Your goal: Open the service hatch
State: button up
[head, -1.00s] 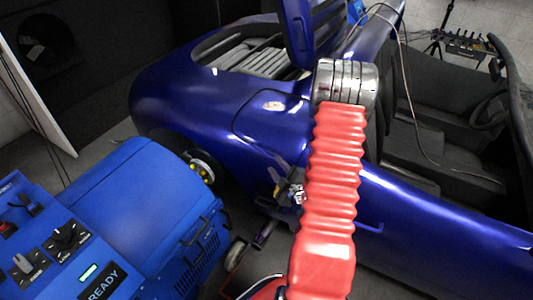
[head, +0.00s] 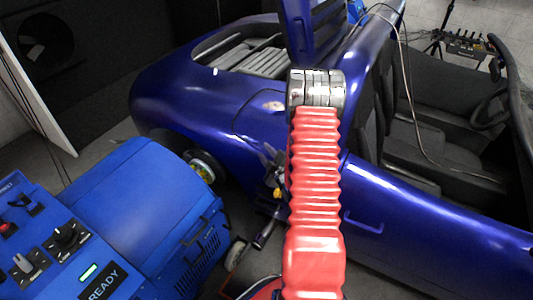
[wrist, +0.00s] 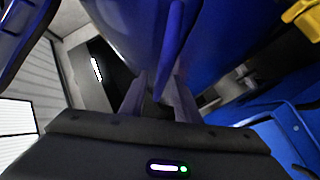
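No panel in view is clearly marked as the service hatch. The blue dynamometer unit (head: 150,205) stands at the left in the head view, with a louvred side. The dark blue car (head: 180,95) stands behind it, a raised slatted panel (head: 318,35) over its rear opening. My red-sleeved arm reaches up the middle and hides part of the car's side. In the wrist view my gripper (wrist: 160,82) has its two fingers apart. A blue edge shows between and beyond them; I cannot tell whether they touch it. Blue bodywork (wrist: 215,35) fills the view ahead.
The unit's control panel (head: 50,240) has knobs and a READY label. A wheel hub (head: 205,168) sits between unit and car. A cable (head: 405,90) hangs over the car's seats. A yellow part (wrist: 302,18) is at the wrist view's upper right.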

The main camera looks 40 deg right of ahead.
grip_shut()
dwell(0.6)
